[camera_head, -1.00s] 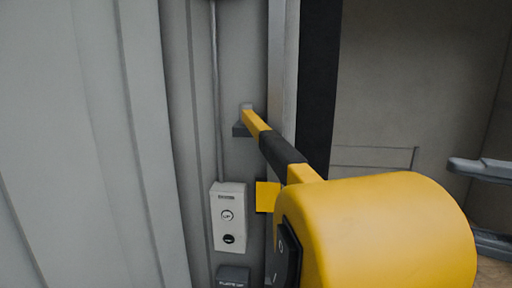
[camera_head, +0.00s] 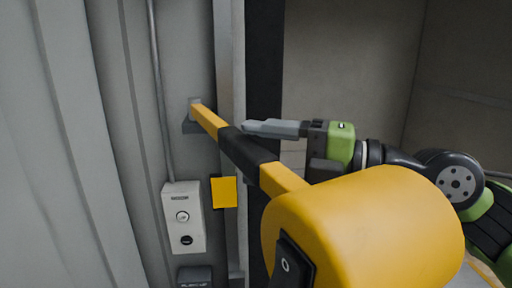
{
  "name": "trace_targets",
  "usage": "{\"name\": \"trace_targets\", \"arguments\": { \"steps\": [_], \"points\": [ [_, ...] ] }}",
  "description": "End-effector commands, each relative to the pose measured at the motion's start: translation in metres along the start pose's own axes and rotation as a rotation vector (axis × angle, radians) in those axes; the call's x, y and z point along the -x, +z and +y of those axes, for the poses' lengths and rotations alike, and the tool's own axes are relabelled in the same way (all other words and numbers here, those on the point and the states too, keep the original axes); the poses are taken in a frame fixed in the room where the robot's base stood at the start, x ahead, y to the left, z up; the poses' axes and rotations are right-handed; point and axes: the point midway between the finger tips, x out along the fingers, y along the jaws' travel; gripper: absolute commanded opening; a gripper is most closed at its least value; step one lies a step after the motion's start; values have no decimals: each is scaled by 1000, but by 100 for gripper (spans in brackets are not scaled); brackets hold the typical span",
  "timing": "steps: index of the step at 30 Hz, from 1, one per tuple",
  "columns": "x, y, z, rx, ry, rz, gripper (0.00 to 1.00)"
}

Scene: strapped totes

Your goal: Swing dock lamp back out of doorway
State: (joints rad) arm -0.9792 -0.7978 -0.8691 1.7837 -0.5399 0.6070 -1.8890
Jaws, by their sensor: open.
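The dock lamp's big yellow head (camera_head: 375,225) fills the lower right of the view, with a black switch on its near end. Its yellow arm (camera_head: 283,179) runs back to a grey bracket on the wall, with a black sleeve (camera_head: 245,147) around its middle. The lamp reaches out across the doorway's dark edge (camera_head: 264,75). My gripper (camera_head: 262,128) is open, to the right of the black sleeve and close to it. One grey finger shows clearly; the other is mostly hidden. I cannot tell whether the finger touches the sleeve.
A white control box (camera_head: 184,217) with buttons is on the ribbed grey wall at left, under a vertical conduit (camera_head: 157,90). A yellow plate (camera_head: 224,192) is beside it. A dark box (camera_head: 194,276) sits below. The doorway interior (camera_head: 350,70) above my arm looks clear.

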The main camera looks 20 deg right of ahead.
Motion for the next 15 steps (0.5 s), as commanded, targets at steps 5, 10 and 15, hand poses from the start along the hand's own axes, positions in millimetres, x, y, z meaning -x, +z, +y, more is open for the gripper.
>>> {"name": "trace_targets", "arguments": {
  "steps": [5, 10, 15],
  "points": [
    [-12, 0, 0, 0, -1, 0, 64],
    [-12, 0, 0, 0, 0, -1, 64],
    [-12, 0, 0, 0, 0, 0, 41]
  ]
}}
